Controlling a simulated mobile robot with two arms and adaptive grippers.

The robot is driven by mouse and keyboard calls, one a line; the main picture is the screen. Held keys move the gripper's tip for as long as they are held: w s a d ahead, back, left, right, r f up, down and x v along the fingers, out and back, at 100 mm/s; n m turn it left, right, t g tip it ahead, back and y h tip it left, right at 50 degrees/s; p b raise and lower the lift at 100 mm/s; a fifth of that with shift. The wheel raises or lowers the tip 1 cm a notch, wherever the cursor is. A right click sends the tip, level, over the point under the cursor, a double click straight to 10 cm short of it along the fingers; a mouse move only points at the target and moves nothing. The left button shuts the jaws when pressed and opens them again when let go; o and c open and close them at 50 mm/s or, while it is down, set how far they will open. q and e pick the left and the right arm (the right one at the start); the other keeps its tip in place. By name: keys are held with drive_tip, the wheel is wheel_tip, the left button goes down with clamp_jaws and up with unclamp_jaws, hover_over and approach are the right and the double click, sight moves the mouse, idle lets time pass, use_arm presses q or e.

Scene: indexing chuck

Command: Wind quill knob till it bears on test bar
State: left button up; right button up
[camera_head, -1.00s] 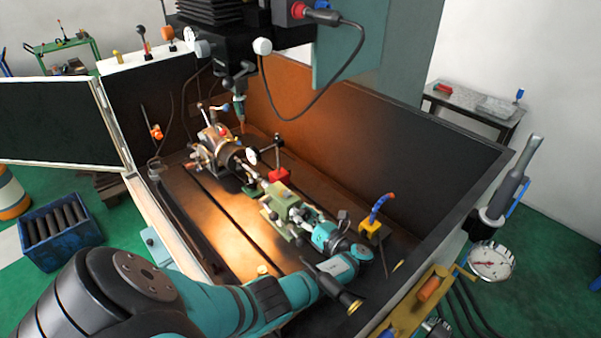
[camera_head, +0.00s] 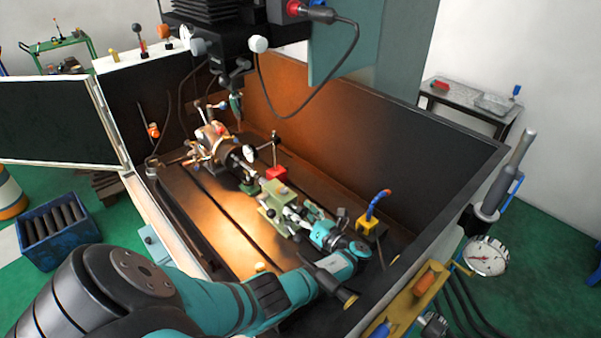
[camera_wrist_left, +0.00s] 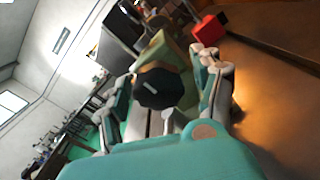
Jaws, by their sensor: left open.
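The quill knob (camera_wrist_left: 160,87) is a dark, faceted knob with a pale line on its face, at the near end of the green tailstock (camera_wrist_left: 174,47). In the wrist view my left gripper (camera_wrist_left: 166,74) is open, with one finger on each side of the knob. I cannot tell whether either finger touches it. In the head view my left gripper (camera_head: 305,212) is at the near end of the tailstock (camera_head: 273,199), and the knob is mostly hidden there. The test bar (camera_head: 249,173) lies between the chuck (camera_head: 228,152) and the tailstock. Its contact with the quill is too small to tell.
A red-based dial stand (camera_head: 276,173) is beside the test bar. A yellow block with a blue hose (camera_head: 368,224) stands right of my gripper. Dark enclosure walls (camera_head: 400,150) surround the table; the spindle head (camera_head: 235,45) hangs above. Bare table (camera_head: 215,215) lies left of the tailstock.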

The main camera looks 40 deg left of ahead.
sight(304, 215)
use_arm(q)
drive_tip(key=d, duration=0.7)
drive_tip(key=shift+s+d, duration=0.3)
